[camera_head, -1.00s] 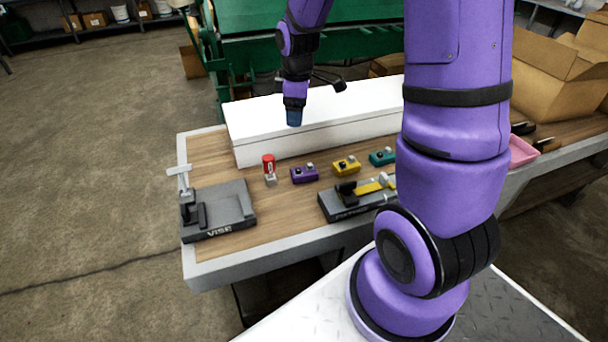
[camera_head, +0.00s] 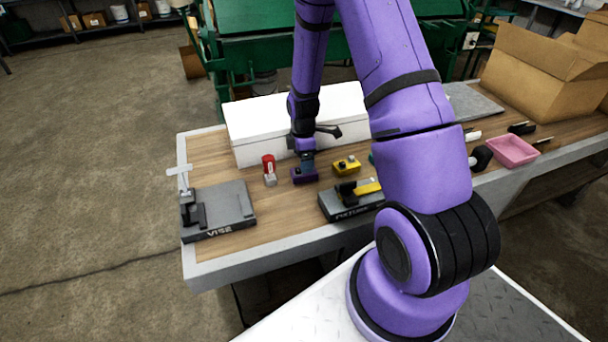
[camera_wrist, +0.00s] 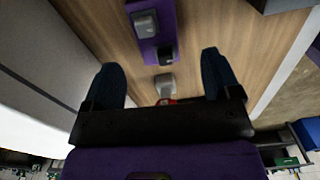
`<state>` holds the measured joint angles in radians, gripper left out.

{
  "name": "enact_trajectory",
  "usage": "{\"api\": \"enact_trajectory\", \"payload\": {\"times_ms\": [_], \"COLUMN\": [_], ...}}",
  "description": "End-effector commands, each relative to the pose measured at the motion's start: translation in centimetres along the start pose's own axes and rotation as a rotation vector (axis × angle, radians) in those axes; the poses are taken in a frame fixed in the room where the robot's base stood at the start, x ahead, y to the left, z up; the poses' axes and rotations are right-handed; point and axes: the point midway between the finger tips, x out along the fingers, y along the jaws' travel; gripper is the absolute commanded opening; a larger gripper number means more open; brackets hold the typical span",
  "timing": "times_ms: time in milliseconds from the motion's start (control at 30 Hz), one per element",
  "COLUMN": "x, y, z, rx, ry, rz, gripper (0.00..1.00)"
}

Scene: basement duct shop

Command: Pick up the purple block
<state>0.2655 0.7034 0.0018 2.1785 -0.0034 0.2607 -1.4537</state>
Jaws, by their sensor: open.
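The purple block (camera_head: 304,175) lies on the wooden bench top, with a grey and a black knob on its upper side. My gripper (camera_head: 306,163) is directly above and behind it, pointing down and hiding part of its top. In the wrist view, the purple block (camera_wrist: 152,12) shows at the top, beyond the two dark fingertips of my gripper (camera_wrist: 160,62). The fingers are spread wide with nothing held between them. Whether a finger touches the block cannot be told.
A red-and-grey piece (camera_head: 269,168) stands close left of the block, and a yellow block (camera_head: 346,166) lies to its right. A white box (camera_head: 248,132) runs behind. A vise (camera_head: 218,210) and a dark fixture (camera_head: 340,204) stand in front. A pink tray (camera_head: 513,150) is far right.

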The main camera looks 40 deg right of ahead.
Motion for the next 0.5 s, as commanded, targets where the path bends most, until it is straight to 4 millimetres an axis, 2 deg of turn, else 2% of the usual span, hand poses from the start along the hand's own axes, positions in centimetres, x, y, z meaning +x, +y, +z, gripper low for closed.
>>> {"api": "enact_trajectory", "payload": {"times_ms": [267,500], "x": [1.8,4.9], "y": [0.1,0.3], "z": [0.1,0.4], "rx": [0.003,0.001], "ry": [0.000,-0.001], "rz": [-0.001,-0.001], "gripper": [0.83,0.83]}}
